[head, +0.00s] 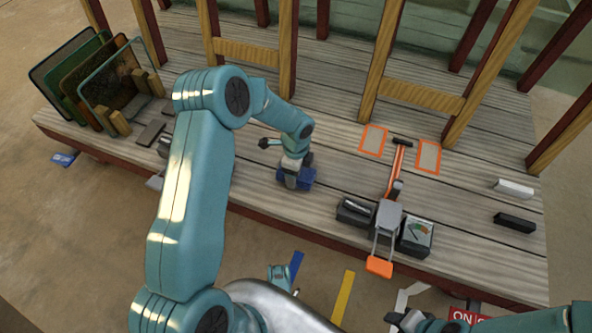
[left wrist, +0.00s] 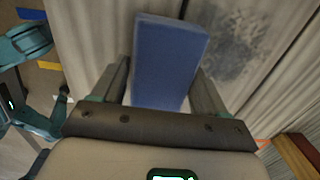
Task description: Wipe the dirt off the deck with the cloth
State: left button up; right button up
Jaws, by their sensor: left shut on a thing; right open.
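The blue cloth (head: 303,179) looks like a thick block in the head view, near the front part of the wooden deck (head: 262,209). My left gripper (head: 291,181) is shut on it. In the left wrist view the cloth (left wrist: 168,60) sits between the two fingers of my left gripper (left wrist: 160,85). A dark patch of dirt (left wrist: 228,42) lies on the deck boards just right of the cloth in that view. I cannot tell whether the cloth touches the boards. I cannot make out the dirt in the head view. My right gripper (head: 408,319) is open and empty, low at the bottom, off the deck.
Framed panels (head: 115,80) stand in a rack at the deck's left. A device with a gauge (head: 416,232) and an orange-handled lever (head: 379,267) is at the front edge. Black (head: 514,223) and white (head: 514,188) blocks lie right. Wooden posts (head: 384,60) line the back.

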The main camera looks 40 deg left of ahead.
pick_arm(q)
jog(key=shift+f+b, duration=0.3)
jog(key=shift+f, duration=0.2)
